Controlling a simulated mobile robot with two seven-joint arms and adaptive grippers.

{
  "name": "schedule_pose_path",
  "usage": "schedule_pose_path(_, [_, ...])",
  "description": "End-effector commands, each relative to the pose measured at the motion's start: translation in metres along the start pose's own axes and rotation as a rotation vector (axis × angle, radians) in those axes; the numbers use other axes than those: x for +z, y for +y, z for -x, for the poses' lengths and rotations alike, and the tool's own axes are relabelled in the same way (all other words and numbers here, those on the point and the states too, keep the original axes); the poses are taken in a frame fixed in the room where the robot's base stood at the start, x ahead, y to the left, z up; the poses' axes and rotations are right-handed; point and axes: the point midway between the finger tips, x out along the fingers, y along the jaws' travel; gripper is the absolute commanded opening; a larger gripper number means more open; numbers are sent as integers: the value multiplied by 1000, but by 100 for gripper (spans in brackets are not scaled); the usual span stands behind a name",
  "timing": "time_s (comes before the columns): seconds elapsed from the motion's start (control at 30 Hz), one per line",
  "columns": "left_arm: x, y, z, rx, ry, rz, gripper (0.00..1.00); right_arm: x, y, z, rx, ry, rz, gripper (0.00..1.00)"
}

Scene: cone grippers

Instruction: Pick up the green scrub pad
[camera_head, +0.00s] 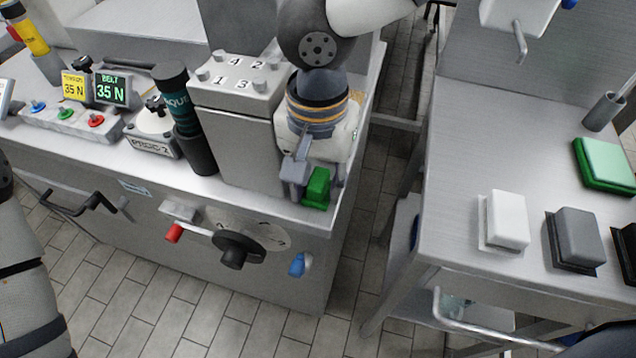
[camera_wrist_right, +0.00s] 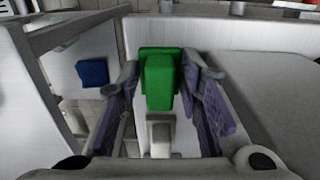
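A green, stepped block-like thing (camera_head: 317,187) is at the front right corner of the left bench; it may be the scrub pad. My right gripper (camera_head: 314,178) reaches down there, with its fingers on either side of it. In the right wrist view the green thing (camera_wrist_right: 160,80) sits between the two purple-grey fingers (camera_wrist_right: 160,88). I cannot tell whether both fingers press on it. A flat green pad (camera_head: 605,163) also lies on the right table, well away from the gripper. My left gripper is out of view.
A grey box numbered 1 to 4 (camera_head: 238,130) stands close left of my right gripper. White (camera_head: 507,220) and grey (camera_head: 576,238) pads lie on the right table (camera_head: 470,150). A floor gap separates bench and table. A crank (camera_head: 237,247) sticks out below.

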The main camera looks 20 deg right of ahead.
Motion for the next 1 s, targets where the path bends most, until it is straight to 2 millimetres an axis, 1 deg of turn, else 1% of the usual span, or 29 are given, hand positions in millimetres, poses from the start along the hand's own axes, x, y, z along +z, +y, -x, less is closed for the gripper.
schedule_pose_path(0.07, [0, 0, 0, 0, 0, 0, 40, 0, 0, 0, 1, 0, 0, 9])
schedule_pose_path(0.1, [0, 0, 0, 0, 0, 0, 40, 0, 0, 0, 1, 0, 0, 5])
schedule_pose_path(0.27, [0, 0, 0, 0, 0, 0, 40, 0, 0, 0, 1, 0, 0, 5])
schedule_pose_path(0.37, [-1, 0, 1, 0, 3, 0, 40, 0, 0, 4, 0, 2, 0, 5])
schedule_pose_path(0.47, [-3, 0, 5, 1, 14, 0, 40, -1, -1, 16, -3, 6, -2, 5])
schedule_pose_path(0.57, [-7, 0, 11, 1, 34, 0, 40, -1, -1, 37, -7, 10, -1, 5])
schedule_pose_path(0.83, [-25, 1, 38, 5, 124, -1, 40, 48, 6, 98, -11, 20, 2, 5])
schedule_pose_path(1.0, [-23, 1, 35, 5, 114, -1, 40, 95, 11, 112, 0, 8, 5, 5])
